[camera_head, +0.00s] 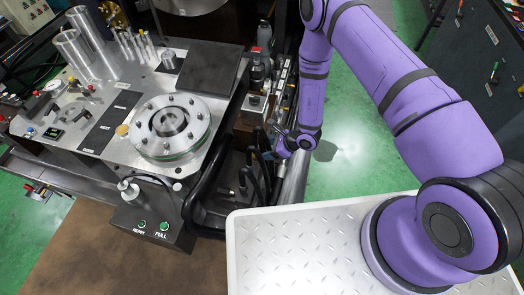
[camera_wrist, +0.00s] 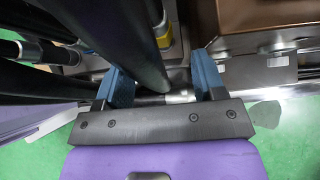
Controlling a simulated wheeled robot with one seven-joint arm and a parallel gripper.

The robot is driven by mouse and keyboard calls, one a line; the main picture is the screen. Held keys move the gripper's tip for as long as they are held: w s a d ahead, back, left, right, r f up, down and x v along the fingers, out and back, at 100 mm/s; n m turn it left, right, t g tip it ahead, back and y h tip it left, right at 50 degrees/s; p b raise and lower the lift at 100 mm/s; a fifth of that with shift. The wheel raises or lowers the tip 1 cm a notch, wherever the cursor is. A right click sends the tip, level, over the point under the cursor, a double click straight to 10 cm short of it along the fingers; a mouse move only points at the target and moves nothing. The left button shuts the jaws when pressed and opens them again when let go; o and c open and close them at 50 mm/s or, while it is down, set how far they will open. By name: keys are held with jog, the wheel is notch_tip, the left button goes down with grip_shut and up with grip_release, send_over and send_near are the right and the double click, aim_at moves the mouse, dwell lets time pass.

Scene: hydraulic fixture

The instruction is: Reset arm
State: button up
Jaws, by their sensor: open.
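My purple arm rises from the white ribbed plate at the lower right in the head view, arches over, and comes down right of the fixture. My gripper (camera_head: 270,149) is low beside the black hoses there; its fingers are small and partly hidden in that view. In the wrist view my gripper (camera_wrist: 165,90) shows two blue fingers spread apart, with nothing held between them. A thick black hose (camera_wrist: 135,40) passes just beyond and between the fingers. A metal rod end (camera_wrist: 180,97) shows behind the gap.
Black hoses (camera_head: 212,180) loop close to my gripper. Green floor (camera_head: 352,145) is open to the right of it. Dark cabinets (camera_head: 480,70) stand far right.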

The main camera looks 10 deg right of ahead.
jog(key=shift+v, duration=2.3)
jog(key=w+a+r+n+g+y, duration=0.2)
jog(key=r+n, duration=0.7)
jog(key=r, duration=2.2)
jog(key=s+d+r+n+h, duration=0.1)
jog(key=s+d+r+n, duration=0.25)
jog(key=r, duration=0.35)
jog(key=s+d+r+n+g+h, duration=0.1)
jog(key=s+d+r+n+h, duration=0.2)
jog(key=r, duration=0.4)
jog(key=s+d+r+n, duration=0.25)
jog(key=s+r, duration=0.25)
jog(key=r, duration=0.3)
jog(key=s+d+r+n+t+h, duration=0.2)
jog(key=s+d+r+h, duration=0.1)
jog(key=s, duration=0.4)
jog(key=s+d+r+n+t+h, duration=0.2)
jog(key=s+d+r+t+h, duration=0.1)
jog(key=s+d+r, duration=0.2)
jog(key=s+d, duration=0.2)
jog(key=d, duration=0.1)
jog(key=shift+r+h, duration=0.4)
